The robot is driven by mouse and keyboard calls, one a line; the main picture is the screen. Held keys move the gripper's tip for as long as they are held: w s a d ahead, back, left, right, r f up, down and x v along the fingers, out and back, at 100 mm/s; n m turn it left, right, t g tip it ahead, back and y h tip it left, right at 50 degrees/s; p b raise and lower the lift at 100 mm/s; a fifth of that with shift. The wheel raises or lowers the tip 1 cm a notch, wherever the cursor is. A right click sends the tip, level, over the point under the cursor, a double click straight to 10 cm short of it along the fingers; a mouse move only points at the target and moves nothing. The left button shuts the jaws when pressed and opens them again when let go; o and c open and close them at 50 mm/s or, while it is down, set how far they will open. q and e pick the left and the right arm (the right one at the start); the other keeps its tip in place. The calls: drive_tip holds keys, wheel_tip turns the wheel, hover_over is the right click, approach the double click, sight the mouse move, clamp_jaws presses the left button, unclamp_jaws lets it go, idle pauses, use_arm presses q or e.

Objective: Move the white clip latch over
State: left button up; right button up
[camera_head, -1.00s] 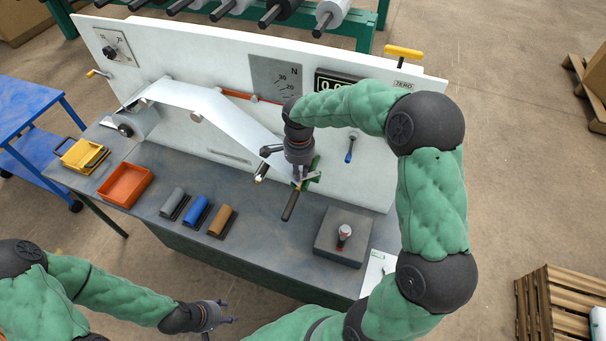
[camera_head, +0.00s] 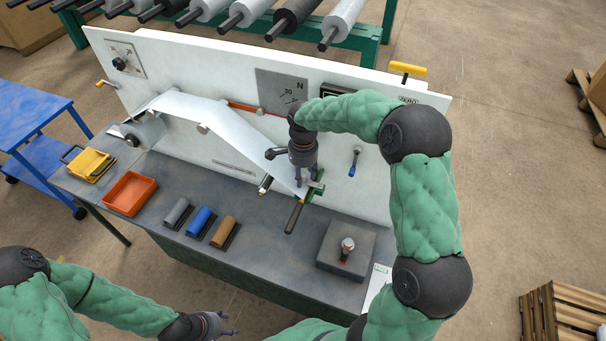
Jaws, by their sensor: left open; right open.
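My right gripper (camera_head: 303,178) points down at the lower end of the white sheet (camera_head: 215,112), in front of the white panel. Its fingers are open, beside a small green clamp (camera_head: 316,188) with a dark handle (camera_head: 294,217) sticking out toward the table's front. I cannot clearly make out the white clip latch; it is very small or hidden by the gripper at the clamp. Whether the fingers touch the clamp cannot be told. My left gripper (camera_head: 225,324) is open and empty, low in the view, in front of the table and far from the clamp.
On the grey table (camera_head: 290,265) stand an orange tray (camera_head: 130,194), a yellow holder (camera_head: 88,164), three small rolls (camera_head: 201,222) and a grey block (camera_head: 347,249) with a red-and-white piece on top. A blue-handled lever (camera_head: 354,163) hangs on the panel right of the gripper.

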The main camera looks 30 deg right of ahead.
drive_tip(key=shift+r+p, duration=1.95)
drive_tip(key=shift+r, duration=1.1)
wheel_tip(320, 180, up, 12)
